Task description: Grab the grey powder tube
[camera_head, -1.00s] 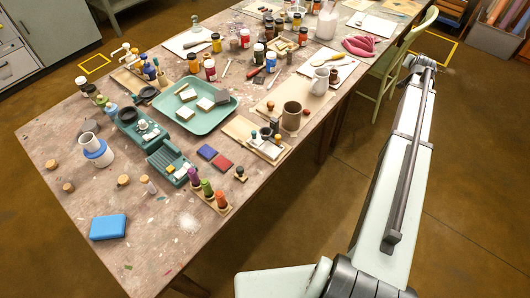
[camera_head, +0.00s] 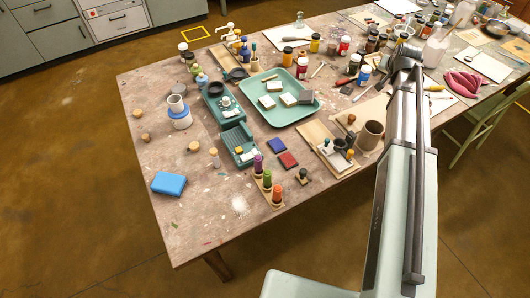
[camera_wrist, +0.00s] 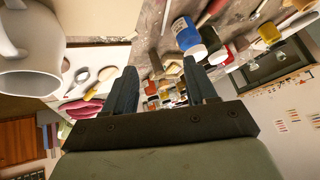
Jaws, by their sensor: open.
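A small pale greyish tube (camera_head: 214,157) with a tan top stands upright on the left part of the table, left of a rack (camera_head: 279,207). It may be the grey powder tube; its contents are too small to tell. The rack holds a purple tube (camera_head: 258,164), a green tube (camera_head: 267,179) and an orange tube (camera_head: 277,193). My gripper (camera_wrist: 160,85) is open and empty in the wrist view, its two dark fingers apart. In the head view its fingers are hidden behind my arm, at the table's right part, far from the pale tube.
A white mug (camera_wrist: 30,40) is close at the left of the wrist view, with a blue-and-white jar (camera_wrist: 187,37) ahead. A brown cup (camera_head: 370,136) stands near the table's front edge. A green tray (camera_head: 309,113) lies mid-table. The front left corner is mostly clear around a blue block (camera_head: 169,184).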

